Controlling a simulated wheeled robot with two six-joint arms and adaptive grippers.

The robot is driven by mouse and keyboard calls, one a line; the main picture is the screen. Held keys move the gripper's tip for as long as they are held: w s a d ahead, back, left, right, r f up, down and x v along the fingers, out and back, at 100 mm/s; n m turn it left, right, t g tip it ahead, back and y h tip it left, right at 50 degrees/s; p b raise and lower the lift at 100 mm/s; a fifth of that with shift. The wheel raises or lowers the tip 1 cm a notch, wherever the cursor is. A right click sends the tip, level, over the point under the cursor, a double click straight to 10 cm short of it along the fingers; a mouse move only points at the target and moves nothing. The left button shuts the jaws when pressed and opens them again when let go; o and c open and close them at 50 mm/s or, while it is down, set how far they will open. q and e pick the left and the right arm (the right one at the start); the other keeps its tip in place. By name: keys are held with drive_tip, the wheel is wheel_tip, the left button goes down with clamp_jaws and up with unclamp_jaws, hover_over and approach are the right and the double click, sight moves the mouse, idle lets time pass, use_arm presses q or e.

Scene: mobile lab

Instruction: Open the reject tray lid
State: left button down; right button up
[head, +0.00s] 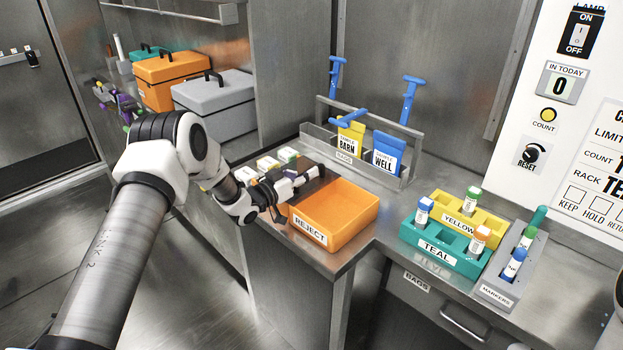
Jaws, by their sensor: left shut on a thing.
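The orange reject tray (335,212) sits on the steel counter, with a white REJECT label on its front. My right gripper is not in view.
Small white-labelled items (268,163) lie behind my left wrist. A bag rack (345,158) stands behind the tray. The teal rack (436,247), yellow rack (486,224) and markers holder (497,293) stand at the right. Cases (215,100) stand at the back left.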

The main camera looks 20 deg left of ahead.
use_arm(q)
drive_tip(key=c, duration=1.1)
unclamp_jaws()
drive_tip(key=shift+a, duration=0.1)
drive_tip(key=shift+c, duration=0.2)
drive_tip(key=shift+s+r, duration=0.1)
drive_tip(key=shift+s, duration=0.05)
drive_tip(key=v, duration=1.2)
